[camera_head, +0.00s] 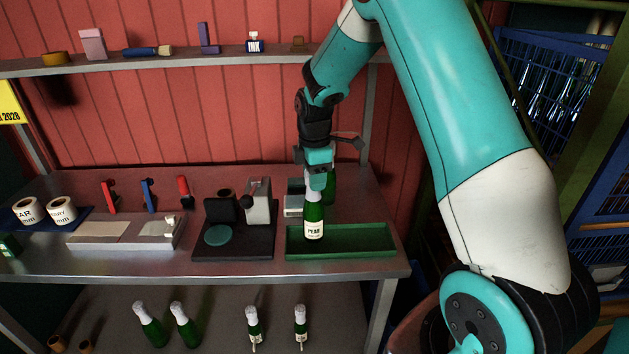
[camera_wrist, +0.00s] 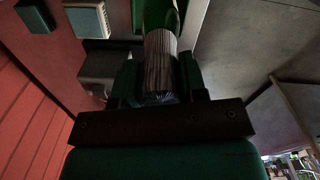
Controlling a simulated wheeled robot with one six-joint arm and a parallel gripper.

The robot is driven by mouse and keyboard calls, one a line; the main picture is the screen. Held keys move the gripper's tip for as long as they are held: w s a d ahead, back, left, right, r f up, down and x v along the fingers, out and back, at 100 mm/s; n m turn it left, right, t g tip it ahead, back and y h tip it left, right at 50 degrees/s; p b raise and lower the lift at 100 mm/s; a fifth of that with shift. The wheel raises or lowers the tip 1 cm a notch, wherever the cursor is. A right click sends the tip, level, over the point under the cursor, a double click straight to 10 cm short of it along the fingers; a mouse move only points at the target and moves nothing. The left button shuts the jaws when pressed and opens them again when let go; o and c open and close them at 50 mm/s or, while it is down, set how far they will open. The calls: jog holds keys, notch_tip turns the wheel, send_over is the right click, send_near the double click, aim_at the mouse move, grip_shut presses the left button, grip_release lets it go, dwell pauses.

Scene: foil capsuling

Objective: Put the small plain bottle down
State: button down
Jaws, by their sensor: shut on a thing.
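My gripper (camera_head: 316,178) points down at the right of the steel bench, shut on the neck of a green bottle (camera_head: 314,222) with a cream label reading PEAR. The bottle is upright over the green tray (camera_head: 370,243), towards its left end. I cannot tell whether its base touches the tray floor. In the wrist view the pale ridged neck (camera_wrist: 160,62) sits between the two fingers, with green glass (camera_wrist: 165,16) beyond it.
A black-based machine (camera_head: 233,243) with a round teal pad stands left of the tray. A small grey box (camera_head: 293,205) is behind the tray. Several bottles stand on the lower shelf (camera_head: 215,315). The tray's right half is clear.

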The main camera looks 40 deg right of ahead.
aim_at(313, 206)
jog(key=shift+f, duration=1.15)
jog(key=c, duration=0.7)
grip_release()
jog(key=shift+o, duration=0.2)
